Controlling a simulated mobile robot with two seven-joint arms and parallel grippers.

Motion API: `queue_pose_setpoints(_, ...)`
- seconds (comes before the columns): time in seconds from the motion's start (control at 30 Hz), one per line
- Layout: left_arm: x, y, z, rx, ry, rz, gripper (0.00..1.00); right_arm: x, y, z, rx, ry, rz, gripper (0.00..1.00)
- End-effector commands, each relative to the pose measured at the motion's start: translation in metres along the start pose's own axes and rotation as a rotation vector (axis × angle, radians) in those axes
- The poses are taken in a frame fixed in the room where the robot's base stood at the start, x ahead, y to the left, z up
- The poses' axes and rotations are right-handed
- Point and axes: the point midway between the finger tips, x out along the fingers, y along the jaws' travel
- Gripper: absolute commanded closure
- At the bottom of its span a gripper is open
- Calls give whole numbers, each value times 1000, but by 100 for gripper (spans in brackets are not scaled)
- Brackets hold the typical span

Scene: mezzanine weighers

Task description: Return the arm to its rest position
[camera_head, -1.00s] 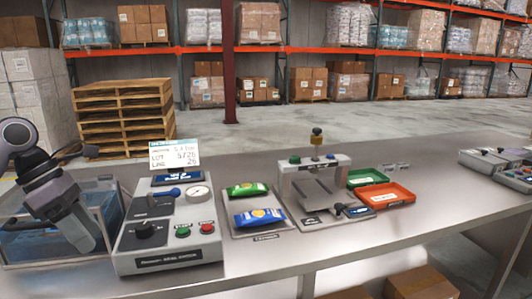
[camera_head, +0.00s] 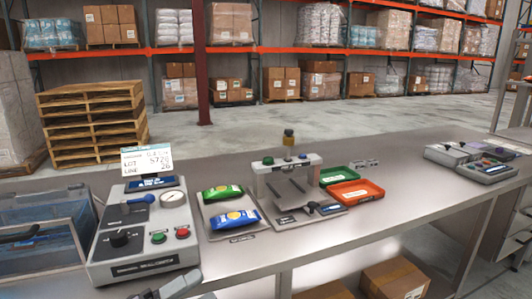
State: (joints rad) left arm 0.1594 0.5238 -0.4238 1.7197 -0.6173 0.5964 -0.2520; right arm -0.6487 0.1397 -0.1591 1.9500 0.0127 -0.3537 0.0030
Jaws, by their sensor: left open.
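My left gripper (camera_head: 170,290) shows only in part at the bottom edge of the head view, in front of the grey weigh station (camera_head: 140,258). Its grey finger parts are apart and nothing shows between them; the rest of it and its arm are cut off by the frame. My right gripper is not in view.
A clear bin (camera_head: 80,232) stands left of the weigh station. A tray with a green packet (camera_head: 222,192) and a blue packet (camera_head: 235,219), a sealer-like device (camera_head: 287,161), and green (camera_head: 338,174) and orange (camera_head: 357,192) trays stand to the right. The right middle of the bench (camera_head: 425,200) is clear.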

Motion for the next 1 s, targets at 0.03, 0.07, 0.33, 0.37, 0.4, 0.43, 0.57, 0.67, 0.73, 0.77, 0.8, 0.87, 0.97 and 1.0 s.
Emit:
queue_pose_setpoints(0.03,-8,11,0,-117,-95,-19,43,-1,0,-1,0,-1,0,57)
queue_pose_setpoints(0.07,-13,18,2,-185,-155,-28,43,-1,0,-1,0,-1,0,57)
queue_pose_setpoints(0.33,-96,102,-2,-808,-711,-54,43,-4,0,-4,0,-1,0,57)
queue_pose_setpoints(0.37,-108,114,-7,-877,-774,-51,43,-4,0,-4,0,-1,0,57)
queue_pose_setpoints(0.4,-124,128,-14,-965,-856,-47,43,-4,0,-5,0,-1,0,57)
queue_pose_setpoints(0.43,-136,138,-20,-1029,-916,-43,43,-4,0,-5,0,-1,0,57)
queue_pose_setpoints(0.57,-181,175,-53,-1259,-1134,-22,43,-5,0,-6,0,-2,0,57)
queue_pose_setpoints(0.67,-205,192,-74,-1377,-1248,-8,43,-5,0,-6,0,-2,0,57)
queue_pose_setpoints(0.73,-215,198,-84,-1427,-1296,-2,43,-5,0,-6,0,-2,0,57)
queue_pose_setpoints(0.77,-218,200,-87,-1441,-1310,0,43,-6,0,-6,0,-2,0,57)
queue_pose_setpoints(0.8,-220,202,-90,-1454,-1323,2,43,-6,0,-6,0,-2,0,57)
queue_pose_setpoints(0.87,-222,203,-92,-1464,-1331,3,43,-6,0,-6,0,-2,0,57)
queue_pose_setpoints(0.97,-222,203,-92,-1464,-1332,3,43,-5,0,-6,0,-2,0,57)
queue_pose_setpoints(1.0,-222,203,-92,-1463,-1331,4,43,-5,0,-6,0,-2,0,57)
